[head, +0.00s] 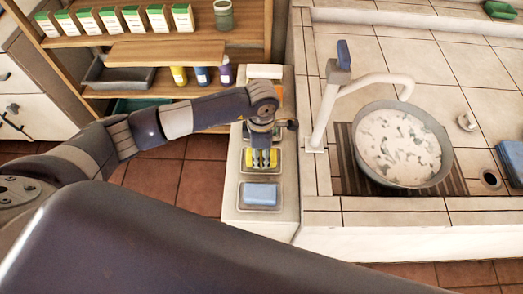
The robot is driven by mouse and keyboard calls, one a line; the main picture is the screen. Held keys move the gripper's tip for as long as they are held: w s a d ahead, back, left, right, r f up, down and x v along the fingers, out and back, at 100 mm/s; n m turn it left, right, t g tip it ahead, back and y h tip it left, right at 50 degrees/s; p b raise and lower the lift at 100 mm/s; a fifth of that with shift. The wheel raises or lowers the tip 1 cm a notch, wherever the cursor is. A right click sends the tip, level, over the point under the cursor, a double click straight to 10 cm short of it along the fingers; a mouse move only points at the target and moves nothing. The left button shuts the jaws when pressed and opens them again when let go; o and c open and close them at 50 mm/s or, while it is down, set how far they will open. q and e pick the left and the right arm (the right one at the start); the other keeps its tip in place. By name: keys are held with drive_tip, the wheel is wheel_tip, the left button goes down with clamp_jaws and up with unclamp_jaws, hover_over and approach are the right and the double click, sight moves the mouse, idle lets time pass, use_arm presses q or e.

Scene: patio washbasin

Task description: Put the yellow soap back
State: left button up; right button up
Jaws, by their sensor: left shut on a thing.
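The yellow soap (262,158) is between the fingers of my left gripper (262,154). The gripper points down and is shut on it. The soap is at the soap dish (260,173) second from the front on a narrow white ledge (238,215). I cannot tell whether the soap touches the dish or hangs just above it. The gripper and wrist cover part of the soap. My right gripper is not in view.
A blue soap (260,194) lies in the front dish. An orange item (278,93) is partly hidden behind my wrist. A tap (348,95) and a grey basin (402,145) stand on the tiled counter right. Wooden shelves (240,22) with boxes and bottles are back left.

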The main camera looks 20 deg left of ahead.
use_arm(q)
drive_tip(key=shift+f, duration=0.15)
drive_tip(key=o, duration=1.1)
drive_tip(key=shift+r, duration=0.35)
drive_tip(key=shift+r+b, duration=1.35)
drive_tip(key=shift+r, duration=4.5)
